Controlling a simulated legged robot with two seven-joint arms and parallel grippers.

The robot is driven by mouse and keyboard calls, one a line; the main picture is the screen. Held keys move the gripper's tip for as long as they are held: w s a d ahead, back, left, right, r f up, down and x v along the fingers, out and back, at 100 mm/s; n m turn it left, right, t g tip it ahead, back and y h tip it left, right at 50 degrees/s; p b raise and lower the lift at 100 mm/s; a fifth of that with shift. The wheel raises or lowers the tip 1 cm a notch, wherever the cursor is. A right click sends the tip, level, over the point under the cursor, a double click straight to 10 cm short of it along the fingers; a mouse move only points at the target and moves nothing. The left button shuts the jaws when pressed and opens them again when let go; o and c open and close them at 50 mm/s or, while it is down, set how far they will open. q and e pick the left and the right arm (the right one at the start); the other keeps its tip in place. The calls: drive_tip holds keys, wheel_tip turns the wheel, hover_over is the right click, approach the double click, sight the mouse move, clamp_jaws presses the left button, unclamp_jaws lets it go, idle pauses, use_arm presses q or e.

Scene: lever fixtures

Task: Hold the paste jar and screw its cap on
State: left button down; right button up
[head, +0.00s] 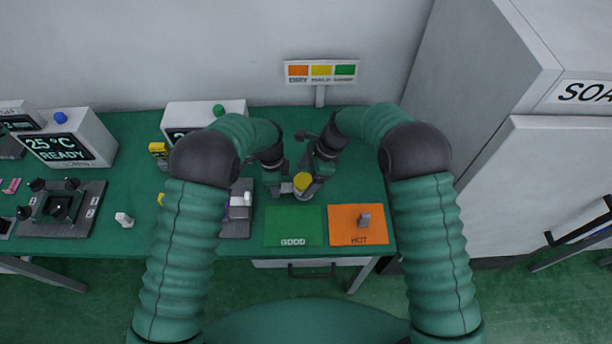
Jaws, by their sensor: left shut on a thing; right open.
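The paste jar (303,193) is a small pale jar with a yellow cap (303,181) at its top. It stands on the green table just behind the green pad. My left gripper (288,188) is shut on the jar from its left side. My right gripper (317,172) is open close to the cap, at its upper right. I cannot tell whether its fingers touch the cap, or how the cap sits on the jar.
A green pad (294,240) and an orange pad (342,237) marked HOT, with a small grey block (364,219), lie at the front edge. A colour sign (320,71) stands behind. A display box (70,140) and lever fixture (62,207) are at left.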

drive_tip(key=v, duration=1.2)
use_arm(q)
drive_tip(key=c, duration=1.1)
unclamp_jaws()
drive_tip(key=shift+c, duration=0.2)
drive_tip(key=shift+r, duration=0.1)
